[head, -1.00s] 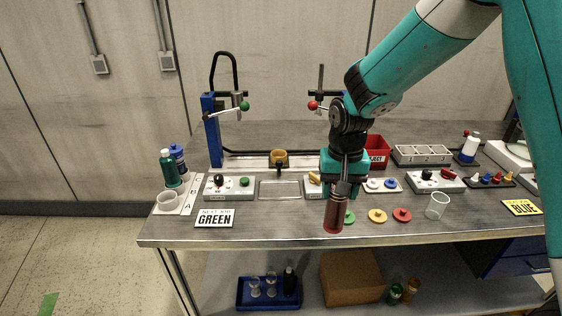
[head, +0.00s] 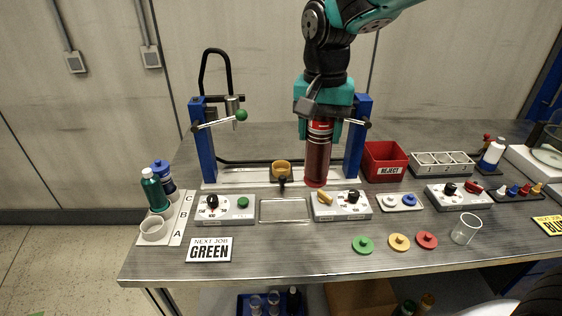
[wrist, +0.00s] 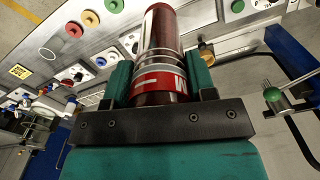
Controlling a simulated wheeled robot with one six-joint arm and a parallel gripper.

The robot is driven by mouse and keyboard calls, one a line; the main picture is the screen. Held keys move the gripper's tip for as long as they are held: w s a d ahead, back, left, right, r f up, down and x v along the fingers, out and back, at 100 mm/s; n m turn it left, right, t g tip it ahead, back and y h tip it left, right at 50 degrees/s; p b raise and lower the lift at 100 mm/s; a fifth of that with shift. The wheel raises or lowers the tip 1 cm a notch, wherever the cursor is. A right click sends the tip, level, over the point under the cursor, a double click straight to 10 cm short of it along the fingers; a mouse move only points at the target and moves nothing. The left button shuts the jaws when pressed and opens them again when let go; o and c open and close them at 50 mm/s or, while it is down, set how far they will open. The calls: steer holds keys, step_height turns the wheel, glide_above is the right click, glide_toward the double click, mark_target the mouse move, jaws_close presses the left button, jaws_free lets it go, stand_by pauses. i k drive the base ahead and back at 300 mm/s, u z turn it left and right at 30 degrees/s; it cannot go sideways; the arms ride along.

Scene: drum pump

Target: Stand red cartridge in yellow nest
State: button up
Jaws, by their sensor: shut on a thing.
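The red cartridge (head: 318,158) is a dark red cylinder with a bright red and white band. My gripper (head: 320,122) is shut on its upper, banded end and holds it upright above the back of the bench. In the wrist view the cartridge (wrist: 163,45) sits between the two teal fingers (wrist: 160,82). The yellow nest (head: 281,168) is a small yellow ring on the back plate between the blue posts. The cartridge hangs to the right of the nest, apart from it, in front of the right blue post.
Blue posts (head: 204,150) with side handles flank the nest. Control boxes (head: 226,208) and a metal tray (head: 285,209) stand in front. A red reject bin (head: 385,162) is to the right. Coloured discs (head: 399,241) and a clear cup (head: 466,228) lie nearer the front edge.

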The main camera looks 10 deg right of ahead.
mark_target(282, 173)
steer(key=i, duration=0.95)
steer(key=u, duration=0.05)
